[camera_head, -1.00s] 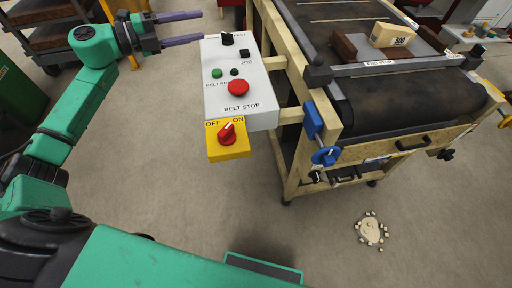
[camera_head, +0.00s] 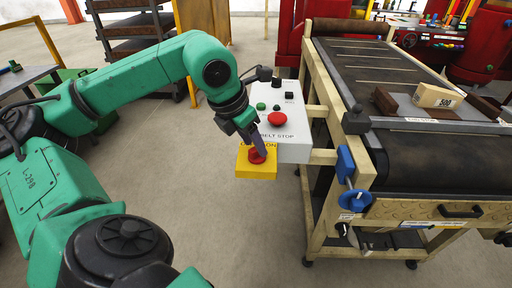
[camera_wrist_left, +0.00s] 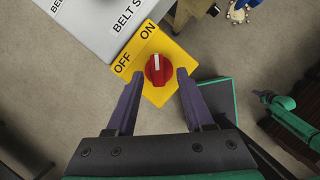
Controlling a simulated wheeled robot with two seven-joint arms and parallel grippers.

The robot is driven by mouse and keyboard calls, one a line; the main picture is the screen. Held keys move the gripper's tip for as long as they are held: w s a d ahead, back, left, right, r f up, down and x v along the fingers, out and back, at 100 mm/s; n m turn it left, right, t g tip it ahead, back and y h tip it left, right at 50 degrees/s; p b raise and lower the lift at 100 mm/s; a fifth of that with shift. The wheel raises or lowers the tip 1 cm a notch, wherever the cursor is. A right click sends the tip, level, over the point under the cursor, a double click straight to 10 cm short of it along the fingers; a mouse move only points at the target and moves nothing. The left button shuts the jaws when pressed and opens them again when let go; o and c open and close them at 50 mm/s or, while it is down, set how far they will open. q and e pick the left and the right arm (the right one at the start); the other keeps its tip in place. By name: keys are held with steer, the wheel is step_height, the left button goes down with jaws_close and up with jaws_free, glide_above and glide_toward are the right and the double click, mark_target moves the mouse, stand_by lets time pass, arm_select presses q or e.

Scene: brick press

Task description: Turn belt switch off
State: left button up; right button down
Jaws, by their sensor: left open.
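The belt switch is a red knob (camera_wrist_left: 158,69) on a yellow plate (camera_head: 256,173) below the white control box (camera_head: 292,148). The plate carries OFF and ON labels. In the left wrist view the knob's white mark points up the picture, on the ON side. My left gripper (camera_head: 256,150) reaches down to the knob from the left. In the left wrist view its purple fingers (camera_wrist_left: 158,75) are open, one on each side of the knob, with small gaps. The head view partly hides the knob behind the fingers. My right gripper is not in view.
The red belt stop button (camera_head: 277,118) and a green button (camera_head: 261,106) sit on the box, close to my left wrist. The wooden-framed conveyor (camera_head: 318,160) stands to the right, carrying a block marked 500 (camera_head: 436,96). Floor left of the plate is clear.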

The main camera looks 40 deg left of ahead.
arm_select(q)
steer(key=shift+w+a+f, duration=0.1)
steer(key=shift+w+f, duration=0.2)
steer(key=shift+f, duration=0.35)
steer(key=shift+w+f, duration=0.25)
steer(key=shift+f, duration=0.15)
steer(key=shift+s+r, duration=0.1)
steer(key=shift+c, duration=0.6)
jaws_close()
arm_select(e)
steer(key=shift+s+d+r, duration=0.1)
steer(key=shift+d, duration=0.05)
